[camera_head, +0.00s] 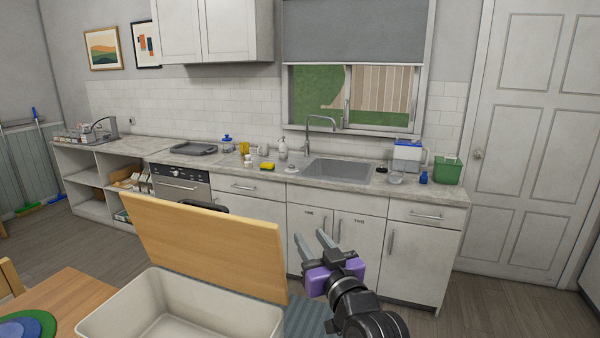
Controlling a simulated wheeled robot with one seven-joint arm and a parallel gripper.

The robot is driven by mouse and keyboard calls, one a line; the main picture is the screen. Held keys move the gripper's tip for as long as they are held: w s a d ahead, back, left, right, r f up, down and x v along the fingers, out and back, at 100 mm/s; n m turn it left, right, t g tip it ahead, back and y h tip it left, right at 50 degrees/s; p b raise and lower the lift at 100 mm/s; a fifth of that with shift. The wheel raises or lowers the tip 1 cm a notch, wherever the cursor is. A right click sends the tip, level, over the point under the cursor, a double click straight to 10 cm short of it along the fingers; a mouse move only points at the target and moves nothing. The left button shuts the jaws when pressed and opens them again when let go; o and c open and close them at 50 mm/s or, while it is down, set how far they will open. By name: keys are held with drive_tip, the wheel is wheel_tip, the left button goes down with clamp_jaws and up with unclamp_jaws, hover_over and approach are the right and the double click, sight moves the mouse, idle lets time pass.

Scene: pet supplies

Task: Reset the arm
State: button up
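My gripper (312,241) is at the lower middle of the head view, at the end of my black arm with a purple section. Its two grey fingers are spread apart, with nothing between them. It is in the air in front of the white lower cabinets. It is just to the right of a raised wooden lid (205,245), and the picture does not show clearly how far apart they are.
An open white bin (95,325) stands below the lid. A wooden table (60,298) with round mats (25,327) is at the lower left. A counter (225,177) with a sink (338,172) and small items runs along the back. The floor at the right is clear.

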drive_tip(key=s+d+f+m+t+h, duration=0.1)
drive_tip(key=s+d+f, duration=0.3)
drive_tip(key=s, duration=0.3)
drive_tip(key=s+d+f+m+h+b, duration=0.1)
drive_tip(key=s+d+f, duration=0.25)
drive_tip(key=s, duration=0.45)
drive_tip(key=s+d+f+m+t+h, duration=0.1)
drive_tip(key=s+d+f+h, duration=0.15)
drive_tip(key=s+f, duration=0.35)
drive_tip(key=s+d+f+g, duration=0.1)
drive_tip(key=s+d, duration=0.1)
drive_tip(key=s, duration=0.9)
drive_tip(key=s+d+f+g+h+b, duration=0.1)
drive_tip(key=s+d+f+g, duration=0.1)
drive_tip(key=s, duration=0.9)
drive_tip(key=s+d+f+m+g+h+b, duration=0.1)
drive_tip(key=s+d+f, duration=0.1)
drive_tip(key=s, duration=1)
drive_tip(key=shift+d+f+g, duration=0.25)
drive_tip(key=shift+d+g, duration=0.05)
drive_tip(key=shift+d, duration=0.4)
drive_tip(key=shift+s, duration=0.1)
